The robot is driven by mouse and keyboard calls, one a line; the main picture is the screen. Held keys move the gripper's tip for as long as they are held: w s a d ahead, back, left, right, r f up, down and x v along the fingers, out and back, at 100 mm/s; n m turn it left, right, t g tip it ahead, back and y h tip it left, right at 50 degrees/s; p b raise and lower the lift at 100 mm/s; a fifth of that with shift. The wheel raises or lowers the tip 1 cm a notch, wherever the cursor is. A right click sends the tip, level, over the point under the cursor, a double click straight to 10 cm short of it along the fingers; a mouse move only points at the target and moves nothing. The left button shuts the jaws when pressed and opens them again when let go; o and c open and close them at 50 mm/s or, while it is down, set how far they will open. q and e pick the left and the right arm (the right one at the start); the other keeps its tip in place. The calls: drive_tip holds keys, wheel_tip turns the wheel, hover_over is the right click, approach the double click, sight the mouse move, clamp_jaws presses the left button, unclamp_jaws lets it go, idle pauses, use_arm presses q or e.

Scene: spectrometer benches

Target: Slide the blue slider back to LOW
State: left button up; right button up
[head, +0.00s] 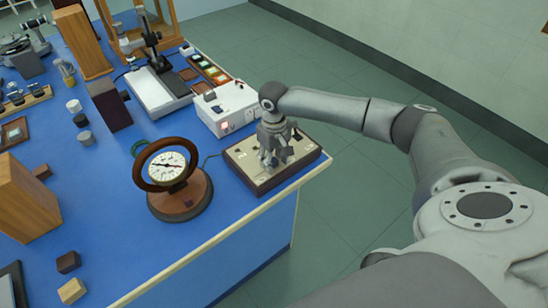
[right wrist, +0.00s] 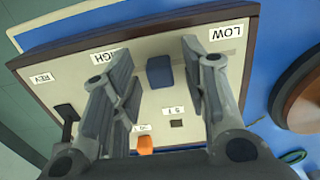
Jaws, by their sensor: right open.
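The control box (head: 242,175) with a cream top and brown frame sits at the front right corner of the blue bench. In the right wrist view its panel (right wrist: 215,70) appears upside down, with HIGH at left and LOW at right. The blue slider (right wrist: 160,72) stands between the two labels, a little nearer HIGH. My right gripper (head: 275,160) is over the box, pointing down. In the right wrist view the gripper (right wrist: 157,58) is open, one finger on each side of the slider, with gaps visible. The slider is hidden in the head view. My left gripper is not in view.
An orange knob (right wrist: 145,145) and a dark lever (right wrist: 67,115) are on the same panel. A round dial meter (head: 170,168) on a wooden base stands left of the box. A white instrument box (head: 228,108) stands just behind. Floor lies open to the right.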

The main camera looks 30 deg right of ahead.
sight(255, 177)
drive_tip(key=shift+c, duration=0.5)
clamp_jaws()
drive_tip(key=shift+a+r+p, duration=0.15)
drive_tip(key=shift+a+p, duration=0.2)
drive_tip(key=shift+p, duration=0.15)
drive_tip(key=a+p, duration=0.1)
drive_tip(key=a, duration=0.1)
drive_tip(key=a+p, duration=0.2)
drive_tip(key=a, duration=0.1)
drive_tip(key=shift+s+r+p, duration=0.1)
drive_tip(key=shift+s+p, duration=0.1)
drive_tip(key=shift+p, duration=0.1)
drive_tip(key=shift+a+p, duration=0.3)
drive_tip(key=shift+a, duration=0.2)
drive_tip(key=shift+f, duration=0.25)
drive_tip(key=shift+o, duration=0.5)
unclamp_jaws()
drive_tip(key=shift+a, duration=0.1)
